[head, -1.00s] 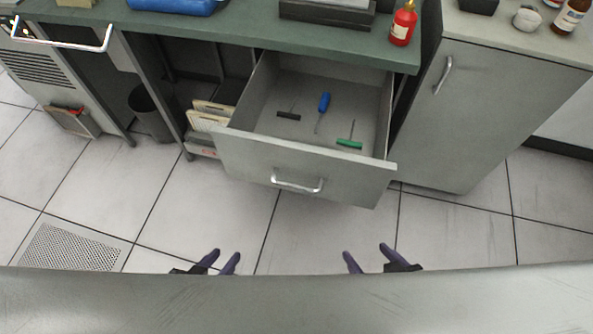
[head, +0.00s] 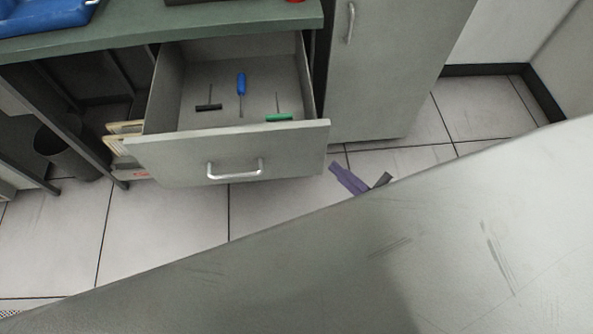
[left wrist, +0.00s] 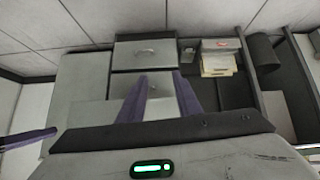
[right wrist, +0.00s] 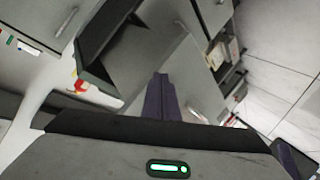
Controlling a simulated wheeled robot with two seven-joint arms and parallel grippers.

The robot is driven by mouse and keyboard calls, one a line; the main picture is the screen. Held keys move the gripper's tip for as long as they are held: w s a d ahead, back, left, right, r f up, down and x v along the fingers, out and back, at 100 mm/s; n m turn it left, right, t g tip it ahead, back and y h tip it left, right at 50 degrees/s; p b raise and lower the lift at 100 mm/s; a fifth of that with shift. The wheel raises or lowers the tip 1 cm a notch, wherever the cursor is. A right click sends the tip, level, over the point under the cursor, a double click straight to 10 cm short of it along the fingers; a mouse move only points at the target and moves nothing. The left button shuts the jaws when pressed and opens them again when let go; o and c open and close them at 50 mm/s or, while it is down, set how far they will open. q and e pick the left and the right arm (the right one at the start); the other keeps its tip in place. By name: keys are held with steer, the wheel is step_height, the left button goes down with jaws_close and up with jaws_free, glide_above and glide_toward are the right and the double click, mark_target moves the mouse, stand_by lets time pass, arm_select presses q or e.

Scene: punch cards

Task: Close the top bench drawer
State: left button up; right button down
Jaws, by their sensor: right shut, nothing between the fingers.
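The bench drawer (head: 235,155) directly under the green worktop stands pulled out, its grey front and bar handle (head: 235,172) facing me. Inside lie a blue-handled screwdriver (head: 241,85), a black T-handled tool (head: 208,107) and a green T-handled tool (head: 278,117). My right gripper (head: 334,165) is near the drawer front's right end, apart from the handle; its purple fingers are together and empty, also in the right wrist view (right wrist: 160,78). My left gripper is outside the head view; the left wrist view shows its fingers (left wrist: 160,75) apart and empty, with drawer fronts beyond.
A grey cabinet (head: 385,80) stands right of the drawer. The green worktop (head: 240,20) overhangs it. A dark bin (head: 65,150) and folders (head: 118,145) are at the left. Clear tiled floor (head: 165,220) lies before the drawer. My own grey body fills the lower foreground.

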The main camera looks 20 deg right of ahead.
mark_target(300, 166)
steer(key=shift+w+a+f+n+g+y+b, duration=0.15)
steer(key=shift+w+a+n+g+y+b, duration=0.95)
steer(key=shift+n+y, duration=1.65)
steer(key=shift+w+a+f+n+g+y+b, duration=0.15)
steer(key=shift+w+a+n+g+y+b, duration=0.95)
steer(key=shift+n, duration=3.1)
steer(key=shift+w+a+f+n+g+y+b, duration=0.15)
steer(key=shift+w+a+n+g+y+b, duration=0.4)
steer(key=shift+a+n+y+b, duration=2)
steer(key=d+n+p, duration=0.1)
steer(key=p, duration=0.1)
steer(key=shift+d+n+h+p, duration=0.3)
steer(key=shift+n, duration=0.1)
